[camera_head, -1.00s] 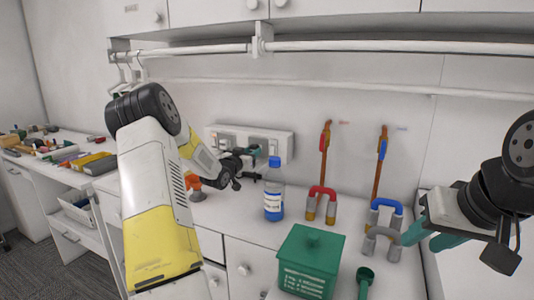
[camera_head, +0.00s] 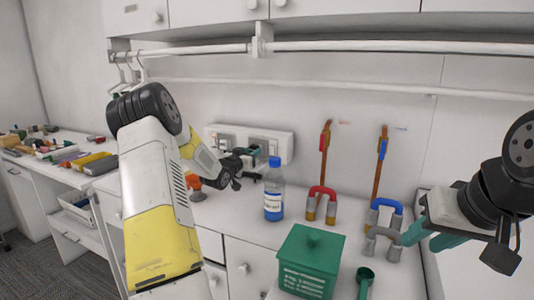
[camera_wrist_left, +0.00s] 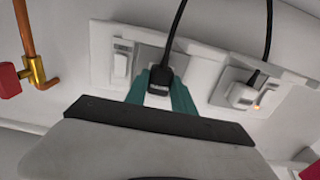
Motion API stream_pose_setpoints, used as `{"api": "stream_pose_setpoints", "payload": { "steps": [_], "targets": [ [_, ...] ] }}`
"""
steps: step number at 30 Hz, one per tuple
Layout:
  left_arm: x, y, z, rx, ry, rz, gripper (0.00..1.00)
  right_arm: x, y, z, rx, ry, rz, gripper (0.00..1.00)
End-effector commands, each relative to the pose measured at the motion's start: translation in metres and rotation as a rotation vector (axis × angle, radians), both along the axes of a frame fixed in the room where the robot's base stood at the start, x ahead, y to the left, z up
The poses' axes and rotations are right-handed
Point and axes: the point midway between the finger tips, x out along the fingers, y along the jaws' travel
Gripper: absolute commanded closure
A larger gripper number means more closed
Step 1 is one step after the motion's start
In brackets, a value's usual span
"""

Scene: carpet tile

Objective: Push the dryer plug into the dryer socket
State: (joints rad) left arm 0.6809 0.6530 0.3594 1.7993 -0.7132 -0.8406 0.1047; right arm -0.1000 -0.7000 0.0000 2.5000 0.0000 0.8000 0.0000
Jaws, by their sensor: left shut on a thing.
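In the left wrist view, my left gripper (camera_wrist_left: 160,94) has its teal fingers shut on a black plug (camera_wrist_left: 159,80) with a small pale label and a black cord. The plug sits right in front of a grey socket face (camera_wrist_left: 149,54) beside a white switch (camera_wrist_left: 122,64). I cannot tell whether its pins are in the socket. In the head view, my left gripper (camera_head: 255,151) is at the right part of the white wall socket panel (camera_head: 288,144); its arm hides part of the panel. My right gripper (camera_head: 427,240) is open and empty at the right.
A second plug (camera_wrist_left: 241,95) sits in the neighbouring outlet, by a small orange light. A blue-capped bottle (camera_head: 273,192) stands close below my left gripper.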

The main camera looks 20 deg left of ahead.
Motion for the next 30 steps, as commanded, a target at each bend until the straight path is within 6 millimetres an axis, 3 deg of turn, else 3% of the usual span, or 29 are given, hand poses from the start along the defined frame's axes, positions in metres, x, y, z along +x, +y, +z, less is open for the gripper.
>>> {"api": "stream_pose_setpoints", "payload": {
  "steps": [22,23,24,26,30],
  "targets": [
    [0.012,-0.002,0.000,0.000,-0.001,0.000,1.00,0.000,0.000,0.000,0.000,0.000,0.000,0.64],
    [0.012,-0.001,0.000,0.000,-0.001,0.000,0.66,0.000,0.000,0.000,0.000,0.000,0.000,0.64],
    [0.012,-0.001,0.000,0.000,-0.001,0.000,0.58,0.000,0.000,0.000,0.000,0.000,0.000,0.64],
    [0.012,-0.001,0.000,0.000,-0.001,0.000,0.46,0.000,0.000,0.000,0.000,0.000,0.000,0.64],
    [0.012,-0.001,0.000,0.000,0.000,0.000,0.44,0.000,0.000,0.000,0.000,0.000,0.000,0.64]
  ]
}}
